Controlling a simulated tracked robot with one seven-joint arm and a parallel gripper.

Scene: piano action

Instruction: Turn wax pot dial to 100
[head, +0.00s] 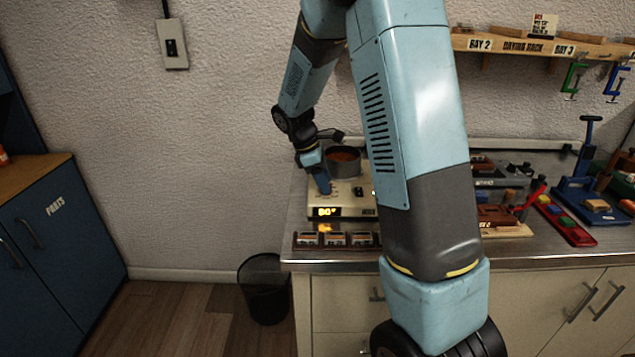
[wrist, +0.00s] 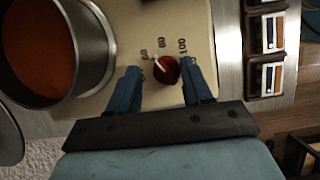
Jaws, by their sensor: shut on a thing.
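The wax pot (head: 343,160) is a round metal pot of orange-brown wax on a cream base (head: 352,206) on the bench. The display (head: 327,211) on the base reads 80°. In the wrist view the dial (wrist: 165,70) is a dark red round knob with a white pointer toward the upper left, on the side of the 60 mark. Marks 60, 80 and 100 (wrist: 182,45) show around it. My gripper (wrist: 160,88) has its blue fingers on either side of the dial and is shut on it. In the head view my gripper (head: 322,182) hides the dial.
Several small labelled boxes (head: 335,239) stand in a row along the bench's front edge. My arm hides the bench's middle. Clamps and red and blue tools (head: 590,203) are at the right. A wire bin (head: 264,287) stands on the floor.

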